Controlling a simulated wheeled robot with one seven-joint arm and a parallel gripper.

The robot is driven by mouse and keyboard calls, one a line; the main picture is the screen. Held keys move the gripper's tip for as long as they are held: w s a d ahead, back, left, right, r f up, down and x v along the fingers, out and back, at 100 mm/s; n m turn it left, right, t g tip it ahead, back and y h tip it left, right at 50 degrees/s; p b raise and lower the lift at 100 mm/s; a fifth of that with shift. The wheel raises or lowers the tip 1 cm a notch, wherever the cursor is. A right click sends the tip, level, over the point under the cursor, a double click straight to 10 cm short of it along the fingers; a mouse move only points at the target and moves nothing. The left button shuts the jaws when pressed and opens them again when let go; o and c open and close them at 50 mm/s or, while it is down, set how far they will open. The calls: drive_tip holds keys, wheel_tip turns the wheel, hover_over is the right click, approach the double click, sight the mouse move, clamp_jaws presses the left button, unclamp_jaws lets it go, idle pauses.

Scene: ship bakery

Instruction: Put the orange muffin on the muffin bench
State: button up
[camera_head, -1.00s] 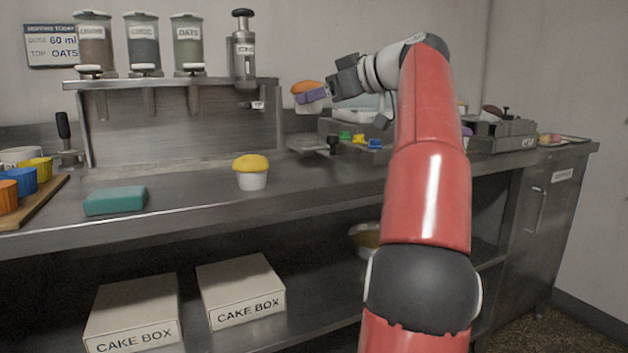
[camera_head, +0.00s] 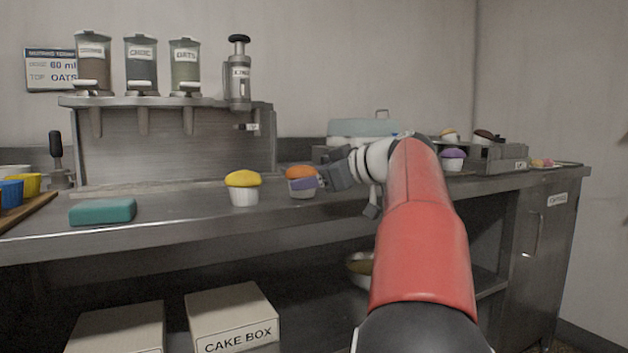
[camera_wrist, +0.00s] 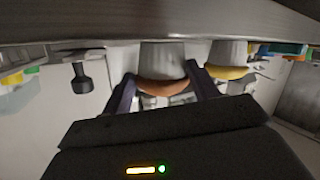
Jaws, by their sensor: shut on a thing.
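The orange muffin (camera_head: 300,172) is upright at the bench, just right of the yellow-topped muffin (camera_head: 243,181). My gripper (camera_head: 304,184) is shut on it from the right, its purple fingers on either side. In the wrist view, the orange muffin (camera_wrist: 163,86) sits between the two fingers (camera_wrist: 160,90), and the yellow muffin (camera_wrist: 230,72) is close beside it. The muffin bench (camera_head: 170,230) is a steel counter. The muffin's base is at or very near the bench surface; I cannot tell whether it touches.
A teal block (camera_head: 103,211) lies at the front left. A dispenser shelf (camera_head: 165,101) stands behind. A purple-topped muffin (camera_head: 453,158) and grey bins (camera_head: 495,155) are to the right. Cake boxes (camera_head: 235,315) are below. The bench between the teal block and yellow muffin is clear.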

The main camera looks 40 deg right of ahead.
drive_tip(key=shift+f, duration=0.15)
drive_tip(key=o, duration=0.8)
drive_tip(key=shift+c, duration=0.2)
drive_tip(key=shift+r, duration=0.2)
drive_tip(key=v, duration=1.2)
